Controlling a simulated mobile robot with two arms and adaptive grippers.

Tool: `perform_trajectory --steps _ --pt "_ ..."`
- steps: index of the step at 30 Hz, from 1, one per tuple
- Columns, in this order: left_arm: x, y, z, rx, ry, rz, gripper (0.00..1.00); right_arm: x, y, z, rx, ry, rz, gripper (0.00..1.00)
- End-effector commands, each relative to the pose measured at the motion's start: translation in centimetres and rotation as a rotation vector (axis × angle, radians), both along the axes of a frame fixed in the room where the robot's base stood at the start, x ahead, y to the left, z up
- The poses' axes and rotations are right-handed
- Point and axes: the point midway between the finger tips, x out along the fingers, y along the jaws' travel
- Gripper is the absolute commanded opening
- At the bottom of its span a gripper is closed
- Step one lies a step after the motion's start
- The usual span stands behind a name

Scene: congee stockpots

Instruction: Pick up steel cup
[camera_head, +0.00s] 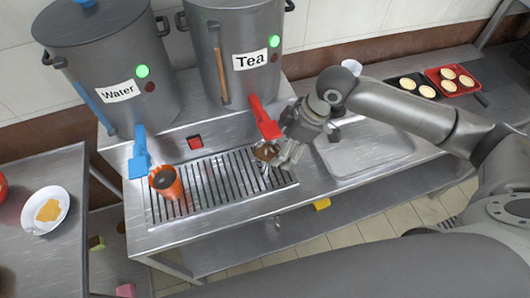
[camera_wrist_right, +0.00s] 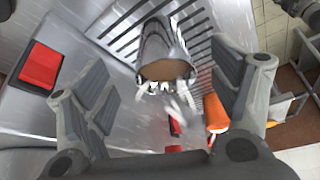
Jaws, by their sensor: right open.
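The shiny steel cup (camera_head: 266,152) stands on the drip grate below the red tap (camera_head: 264,118) of the Tea pot, with brown liquid inside. In the right wrist view the cup (camera_wrist_right: 165,40) lies between and beyond the fingers. My right gripper (camera_head: 287,152) is open and close beside the cup, partly overlapping it in the head view. In the wrist view its two fingers (camera_wrist_right: 165,88) are spread wide, with a gap to the cup on both sides. My left gripper is not in view.
An orange cup (camera_head: 166,183) with dark liquid stands at the grate's left end, below the blue tap (camera_head: 139,153) of the Water pot (camera_head: 110,70). The Tea pot (camera_head: 235,45) stands behind the grate (camera_head: 215,185).

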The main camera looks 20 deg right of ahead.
Motion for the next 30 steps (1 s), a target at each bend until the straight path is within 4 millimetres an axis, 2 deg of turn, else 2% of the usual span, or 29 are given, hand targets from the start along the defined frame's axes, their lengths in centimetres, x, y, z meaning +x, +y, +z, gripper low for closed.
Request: perform_trajectory --steps 3,8,13,21,30 --pt "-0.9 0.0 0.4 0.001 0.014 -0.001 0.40 0.2 0.8 -1.8 0.002 0.004 0.002 0.82" --pt "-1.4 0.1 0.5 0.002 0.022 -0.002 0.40 0.4 1.3 -3.2 0.001 0.001 0.002 0.82" --pt "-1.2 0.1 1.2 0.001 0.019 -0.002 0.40 0.7 1.9 -4.3 0.000 0.004 0.002 0.82" --pt "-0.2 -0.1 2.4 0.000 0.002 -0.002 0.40 1.3 3.1 -7.6 0.001 0.001 0.002 0.82" --pt "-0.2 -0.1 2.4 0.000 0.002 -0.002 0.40 1.4 3.3 -8.2 0.000 -0.001 0.002 0.82"
